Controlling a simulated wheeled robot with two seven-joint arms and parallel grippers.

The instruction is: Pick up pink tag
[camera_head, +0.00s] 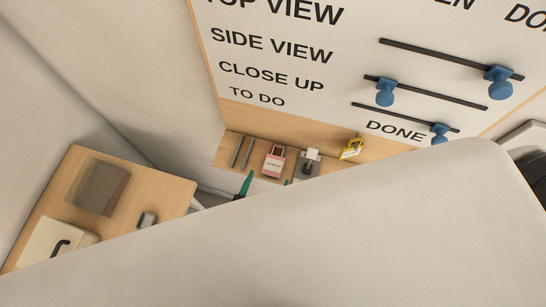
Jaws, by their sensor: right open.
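The pink tag (273,161), with a white label on its front, is on the wooden ledge (225,153) below the board. My right gripper (267,179) shows only as two teal fingertips just in front of the ledge, one to each side below the tag. They are apart, with nothing seen between them. The rest of this gripper is hidden behind a large pale shape close to the camera. My left gripper is not in view.
A grey tag (308,162) is right of the pink one, and a yellow item (351,149) is farther right. Two dark sticks (241,152) lie to its left. The board (300,85) with blue-knobbed sliders rises behind. A wooden surface (150,190) at left holds a dark block (100,187).

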